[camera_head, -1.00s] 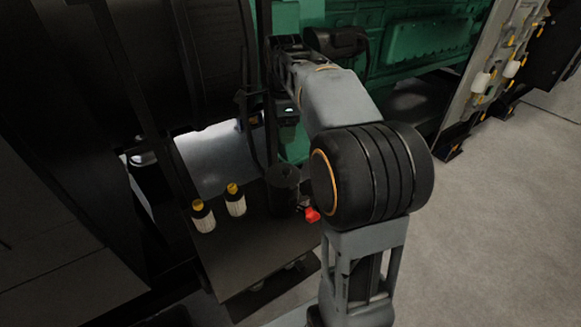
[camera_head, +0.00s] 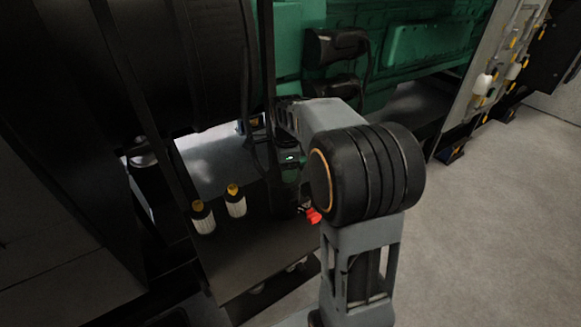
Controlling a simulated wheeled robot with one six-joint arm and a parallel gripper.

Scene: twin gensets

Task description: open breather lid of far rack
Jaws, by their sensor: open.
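A dark cylindrical canister (camera_head: 282,200) stands at the back right of a dark shelf (camera_head: 235,262), with a small red part (camera_head: 313,216) beside it. I cannot tell whether it is the breather, and no lid can be made out clearly. My arm reaches over from the right and bends down at the wrist. My gripper (camera_head: 289,178) is low over the canister and covers part of it. Its jaws are open, but the fingers are dark and hard to separate from the canister. I cannot tell whether they touch it.
Two pale bottles with yellow tops, one left (camera_head: 203,217) and one right (camera_head: 235,201), stand left of the canister. Dark upright posts and a large black housing (camera_head: 200,65) close in the left. A green genset (camera_head: 430,45) stands behind. Grey floor (camera_head: 500,230) is clear at right.

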